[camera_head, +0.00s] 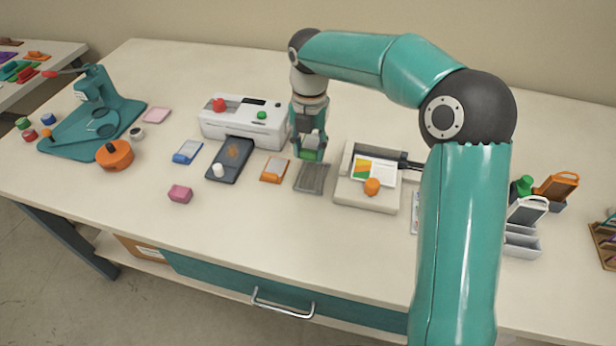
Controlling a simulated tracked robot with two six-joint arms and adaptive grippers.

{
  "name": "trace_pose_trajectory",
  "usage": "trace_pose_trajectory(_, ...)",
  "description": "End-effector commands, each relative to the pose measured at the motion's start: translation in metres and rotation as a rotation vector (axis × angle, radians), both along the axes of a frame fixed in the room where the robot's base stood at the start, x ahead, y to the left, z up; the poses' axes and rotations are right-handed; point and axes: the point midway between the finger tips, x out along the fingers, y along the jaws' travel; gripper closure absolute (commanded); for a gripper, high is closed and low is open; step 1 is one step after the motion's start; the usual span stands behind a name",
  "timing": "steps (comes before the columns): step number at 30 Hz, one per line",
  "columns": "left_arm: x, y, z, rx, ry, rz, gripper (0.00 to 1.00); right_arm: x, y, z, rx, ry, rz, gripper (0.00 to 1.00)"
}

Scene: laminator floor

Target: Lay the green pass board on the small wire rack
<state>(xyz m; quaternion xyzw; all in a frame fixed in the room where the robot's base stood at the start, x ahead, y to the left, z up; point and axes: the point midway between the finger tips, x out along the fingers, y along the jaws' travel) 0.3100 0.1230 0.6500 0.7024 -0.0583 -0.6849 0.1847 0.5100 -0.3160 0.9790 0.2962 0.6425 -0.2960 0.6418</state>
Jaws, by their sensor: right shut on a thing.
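My right gripper (310,142) is shut on the green pass board (308,155), of which only a small green part shows between and below the fingers. The small wire rack (312,179) is a grey, slatted piece lying on the bench just below and in front of the gripper. The board's lower end is close above the rack's far edge; I cannot tell whether they touch. My left gripper is not in view.
A white laminator (243,122) with a dark tray (230,160) stands left of the rack. An orange-framed board (274,171) lies close beside the rack. A grey trimmer (353,196) with an orange knob stands right. The bench front is mostly clear.

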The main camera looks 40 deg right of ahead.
Motion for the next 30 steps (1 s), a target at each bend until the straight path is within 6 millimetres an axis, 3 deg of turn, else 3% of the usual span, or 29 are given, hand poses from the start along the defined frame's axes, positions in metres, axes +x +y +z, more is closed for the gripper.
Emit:
trace_pose_trajectory(4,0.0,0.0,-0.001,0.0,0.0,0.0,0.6,-0.001,0.0,-0.033,0.0,0.004,0.001,0.86)
trace_pose_trajectory(13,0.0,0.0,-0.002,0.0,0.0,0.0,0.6,0.0,0.0,-0.059,0.0,0.001,0.0,0.86)
trace_pose_trajectory(19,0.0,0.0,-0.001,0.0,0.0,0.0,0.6,0.0,0.0,-0.087,-0.001,0.002,0.001,0.86)
trace_pose_trajectory(30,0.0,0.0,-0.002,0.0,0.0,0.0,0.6,0.0,0.001,-0.093,-0.001,-0.001,0.001,0.86)
